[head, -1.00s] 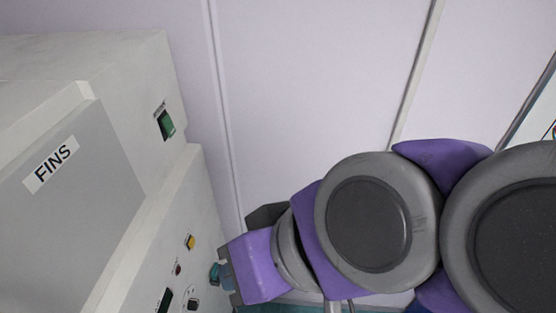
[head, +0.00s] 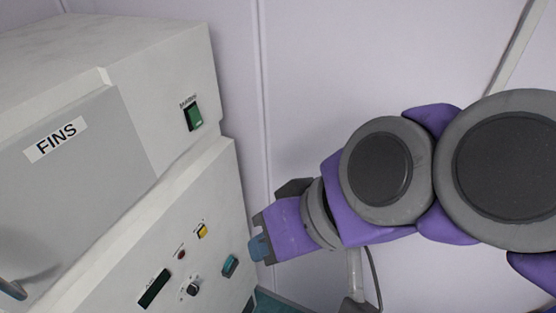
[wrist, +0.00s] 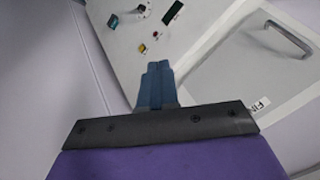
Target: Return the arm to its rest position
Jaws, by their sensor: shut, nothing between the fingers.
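My gripper (head: 258,248) is at the end of my purple and grey arm in the head view, right of the white machine's control panel and near it. In the wrist view my gripper (wrist: 157,66) shows its blue fingers together, with nothing between them, pointing towards the white machine. In the head view a gap separates the fingers from the teal button on the panel. My arm is bent and reaches in from the right.
The white machine (head: 110,250) labelled FINS fills the left. Its panel holds a green switch (head: 194,117), a yellow button (head: 202,231), a teal button (head: 230,265) and a dark display (head: 154,288). A pale wall (head: 340,60) stands behind my arm.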

